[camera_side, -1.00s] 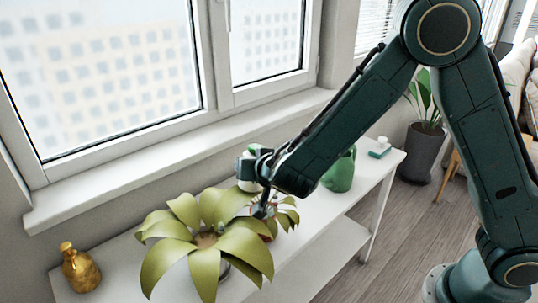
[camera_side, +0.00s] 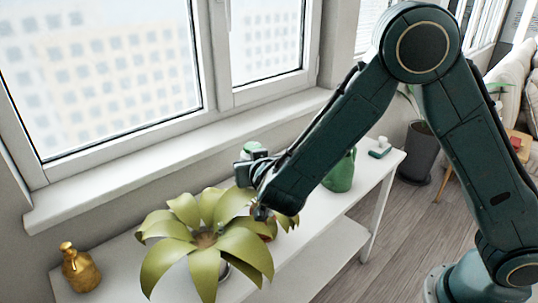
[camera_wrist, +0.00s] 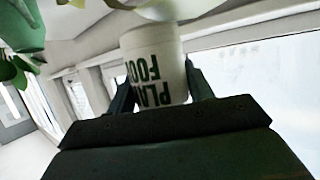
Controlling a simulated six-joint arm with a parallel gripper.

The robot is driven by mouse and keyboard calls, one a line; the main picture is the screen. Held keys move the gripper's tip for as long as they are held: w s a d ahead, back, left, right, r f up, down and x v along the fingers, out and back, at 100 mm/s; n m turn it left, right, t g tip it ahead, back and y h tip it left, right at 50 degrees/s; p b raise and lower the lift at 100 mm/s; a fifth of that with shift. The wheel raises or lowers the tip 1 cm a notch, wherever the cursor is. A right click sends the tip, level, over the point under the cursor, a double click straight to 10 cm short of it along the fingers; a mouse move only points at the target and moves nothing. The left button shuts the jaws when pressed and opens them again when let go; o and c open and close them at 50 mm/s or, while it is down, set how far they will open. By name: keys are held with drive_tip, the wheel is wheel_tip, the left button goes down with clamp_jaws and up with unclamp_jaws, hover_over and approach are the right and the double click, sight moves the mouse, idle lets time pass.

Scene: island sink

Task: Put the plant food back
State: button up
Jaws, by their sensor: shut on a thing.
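The plant food (camera_wrist: 155,62) is a white tub with green lettering, tilted and upside down in the wrist view. My gripper (camera_wrist: 160,88) is shut on it, with one dark finger on each side. In the side view my gripper (camera_side: 246,172) holds the tub above the white table, behind the large plant. Only the tub's green top (camera_side: 254,148) shows clearly there; my wrist hides most of its body.
A large yellow-green plant (camera_side: 232,245) stands in front of my gripper, with a smaller plant (camera_side: 288,220) partly hidden beside it. A green jug (camera_side: 341,174) stands to the right. A gold bottle (camera_side: 80,268) is at the left end. The window sill (camera_side: 120,180) runs behind.

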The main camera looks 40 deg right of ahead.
drive_tip(key=w+d, duration=0.7)
drive_tip(key=d, duration=0.3)
drive_tip(key=w+d, duration=0.8)
drive_tip(key=d, duration=0.2)
drive_tip(key=shift+d+f, duration=0.15)
drive_tip(key=shift+d, duration=0.15)
drive_tip(key=shift+w+f, duration=0.1)
wheel_tip(320, 180, down, 20)
drive_tip(key=shift+r, duration=0.1)
idle(0.5)
drive_tip(key=o, duration=1)
